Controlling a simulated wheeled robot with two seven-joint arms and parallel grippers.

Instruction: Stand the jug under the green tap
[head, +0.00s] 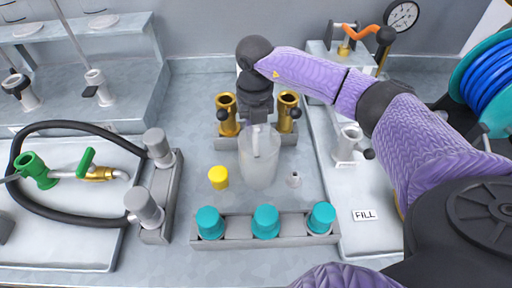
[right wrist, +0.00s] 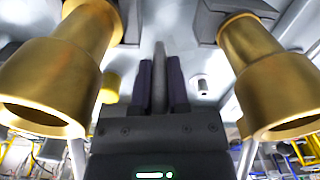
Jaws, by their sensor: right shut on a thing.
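The translucent whitish jug (head: 260,162) is upright near the middle of the bench in the head view. My right gripper (head: 259,124) is above it, shut on it at its top. In the right wrist view the dark fingers (right wrist: 160,85) close on a grey upright strip, probably part of the jug. Whether the jug's base touches the bench is unclear. My left gripper is not in view.
Two brass fittings (head: 228,114) stand just behind the jug, close to my right gripper in the wrist view. A yellow cap (head: 218,177) and small white nozzle (head: 294,180) flank the jug. A rack of teal caps (head: 266,220) is in front. Grey cylinders (head: 145,207) and a black hose (head: 75,125) lie leftward.

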